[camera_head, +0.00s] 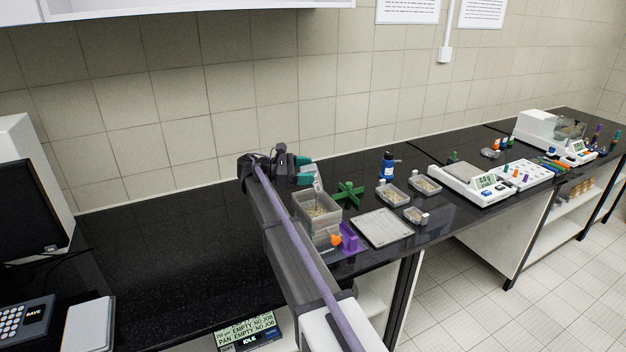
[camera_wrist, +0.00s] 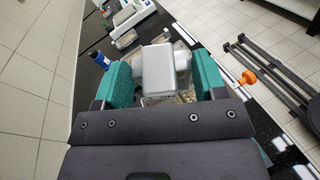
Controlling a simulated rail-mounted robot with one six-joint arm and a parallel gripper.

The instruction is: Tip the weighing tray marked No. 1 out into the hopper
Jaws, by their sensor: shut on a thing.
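My gripper (camera_head: 302,171) is above the hopper, a clear grey-walled box (camera_head: 304,212) with grainy material in it. In the wrist view its teal fingers (camera_wrist: 160,78) are shut on a white block (camera_wrist: 158,70), which seems to be the handle of a weighing tray. A pale, tilted piece of the held tray (camera_head: 318,181) shows under the gripper in the head view. The rest of the tray is hidden, and I cannot read any number on it. Some grain shows below the fingers in the wrist view, but I cannot tell whether it lies in tray or hopper.
Several other small trays with grain, one of them at the back (camera_head: 426,186), stand to the right. A green cross-shaped stand (camera_head: 347,193), a purple stand (camera_head: 349,238), a flat plate (camera_head: 383,228) and a blue bottle (camera_head: 387,166) are near.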

